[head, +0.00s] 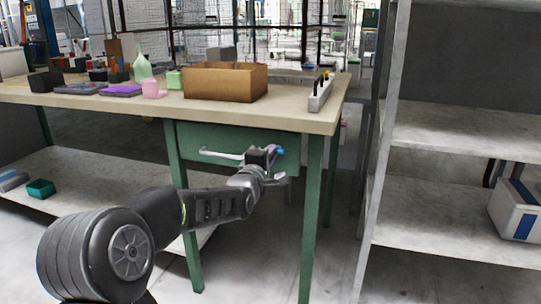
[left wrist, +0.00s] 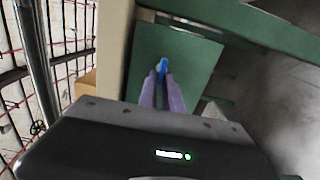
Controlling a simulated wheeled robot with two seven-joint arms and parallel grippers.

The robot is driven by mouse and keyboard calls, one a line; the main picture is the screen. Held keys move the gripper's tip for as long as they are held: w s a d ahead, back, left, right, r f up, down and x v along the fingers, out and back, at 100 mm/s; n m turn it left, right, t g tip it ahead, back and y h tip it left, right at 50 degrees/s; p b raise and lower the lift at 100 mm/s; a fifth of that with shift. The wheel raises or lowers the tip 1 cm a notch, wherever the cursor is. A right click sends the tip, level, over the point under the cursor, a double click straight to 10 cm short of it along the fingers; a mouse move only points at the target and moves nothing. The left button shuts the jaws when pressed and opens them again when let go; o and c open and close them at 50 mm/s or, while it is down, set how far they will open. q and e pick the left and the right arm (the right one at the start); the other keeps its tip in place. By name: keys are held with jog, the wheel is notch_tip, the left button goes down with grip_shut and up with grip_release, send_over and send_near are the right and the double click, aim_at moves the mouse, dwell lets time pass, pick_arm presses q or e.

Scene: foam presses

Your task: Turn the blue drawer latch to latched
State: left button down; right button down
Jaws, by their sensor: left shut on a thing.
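The blue drawer latch (head: 281,151) is on the right part of the green drawer front (head: 222,141), under the workbench top. My left gripper (head: 274,152) reaches it from the front, with its fingertips at the latch. In the left wrist view the blue latch (left wrist: 163,64) shows as a small upright blue piece between the tips of the two purple-grey fingers of my left gripper (left wrist: 162,76). The gripper is shut on the latch. The fingers hide part of the latch, and I cannot tell whether it is latched. My right gripper is not in view.
A pale drawer handle (head: 221,154) is left of the latch. The workbench top (head: 300,119) carries a cardboard box (head: 226,84), a pink block (head: 153,89) and a purple tray (head: 121,90). Green table legs (head: 311,220) flank the drawer. A grey shelf unit (head: 450,133) stands on the right.

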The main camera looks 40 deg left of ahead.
pick_arm(q)
jog(key=c, duration=1.5)
grip_release()
jog(key=shift+s, duration=0.15)
jog(key=p+v, duration=0.1)
jog(key=v, duration=0.6)
jog(key=shift+s+d, duration=0.1)
jog(key=shift+s, duration=0.15)
